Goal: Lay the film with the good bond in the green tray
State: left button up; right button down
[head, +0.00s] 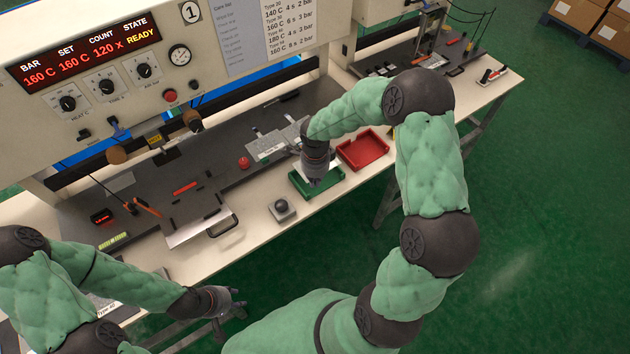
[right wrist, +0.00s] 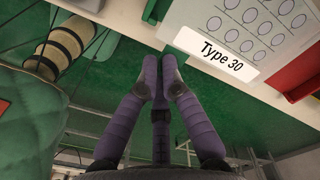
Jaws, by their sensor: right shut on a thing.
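The green tray (head: 300,188) lies near the table's front edge, left of the red tray (head: 374,161). My right gripper (head: 316,181) is over the green tray and hides part of it. In the right wrist view its fingers (right wrist: 163,68) are shut on the edge of a grey film (right wrist: 200,25) with oval keys and a label reading "Type 30". In the head view only a pale sliver of this film shows beside the gripper. I cannot tell whether it touches the tray. My left gripper (head: 230,303) is open and empty, low at the front, away from the trays.
A grey plate (head: 268,147) lies behind the green tray, with a red knob (head: 244,162) beside it. A small box with a dark knob (head: 282,209) stands left of the tray. A silver plate with a handle (head: 190,232) lies further left. The press panel rises behind.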

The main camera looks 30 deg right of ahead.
jog(key=b, duration=0.6)
send_over(315, 199)
jog(key=shift+f, duration=3.05)
jog(key=shift+f+b, duration=0.8)
jog(key=shift+f+b, duration=0.4)
jog(key=shift+b, duration=0.2)
jog(key=c, duration=1.3)
grip_release()
jog(key=shift+c, duration=0.2)
jog(key=shift+a, duration=0.1)
jog(key=shift+r, duration=0.1)
notch_tip(315, 199, up, 12)
jog(key=shift+f, duration=0.1)
